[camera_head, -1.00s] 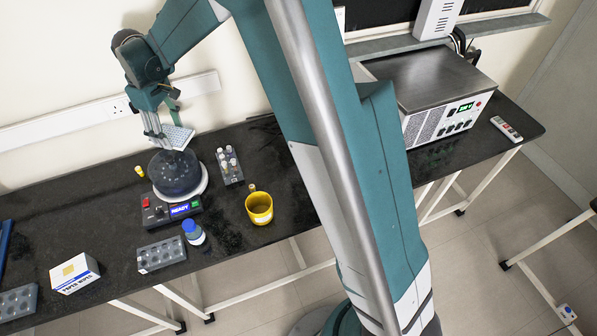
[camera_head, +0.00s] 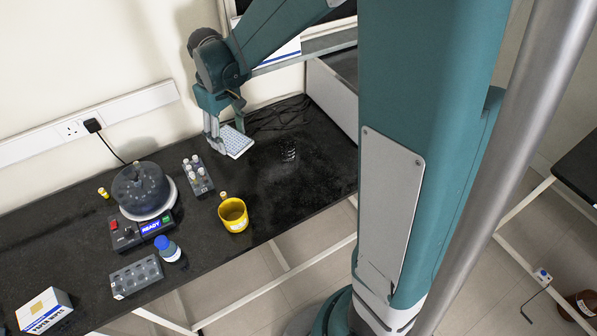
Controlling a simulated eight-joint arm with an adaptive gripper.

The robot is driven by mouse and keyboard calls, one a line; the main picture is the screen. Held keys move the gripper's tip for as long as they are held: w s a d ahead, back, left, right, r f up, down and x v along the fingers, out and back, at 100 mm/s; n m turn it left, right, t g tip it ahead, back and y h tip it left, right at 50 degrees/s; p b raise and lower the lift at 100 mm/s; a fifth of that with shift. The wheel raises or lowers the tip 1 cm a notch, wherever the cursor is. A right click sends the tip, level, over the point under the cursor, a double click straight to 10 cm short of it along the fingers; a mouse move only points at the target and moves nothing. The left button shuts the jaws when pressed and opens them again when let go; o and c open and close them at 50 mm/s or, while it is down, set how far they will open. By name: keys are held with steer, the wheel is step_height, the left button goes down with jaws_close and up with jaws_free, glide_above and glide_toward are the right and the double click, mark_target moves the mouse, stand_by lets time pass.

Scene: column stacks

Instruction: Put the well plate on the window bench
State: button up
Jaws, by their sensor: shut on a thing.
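The well plate (camera_head: 237,142) is a pale, gridded, flat plate. My gripper (camera_head: 224,138) is shut on its left edge and holds it slightly tilted, over the rear of a long black bench (camera_head: 300,208) along the wall below a window. I cannot tell the exact gap between plate and bench top. My forearm and upper arm hide part of the bench's right side and the window.
Left of the plate are a tube rack (camera_head: 197,176), a yellow beaker (camera_head: 233,215), a round READY device (camera_head: 143,190) and a blue-capped bottle (camera_head: 167,248). Dark cables (camera_head: 280,114) lie behind. Bench right of the beaker is largely clear. Another dark bench (camera_head: 582,168) is at far right.

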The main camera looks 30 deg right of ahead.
steer(key=s+d+f+m+b, duration=0.1)
steer(key=s+d+f+m, duration=0.25)
steer(key=s+d, duration=1.1)
glide_above(293, 189)
steer(key=shift+m, duration=0.45)
steer(key=shift+f, duration=2.15)
steer(key=shift+f+b, duration=0.7)
steer(key=shift+f, duration=2.25)
steer(key=shift+f+b, duration=0.5)
steer(key=shift+f, duration=1.55)
steer(key=shift+f, duration=0.2)
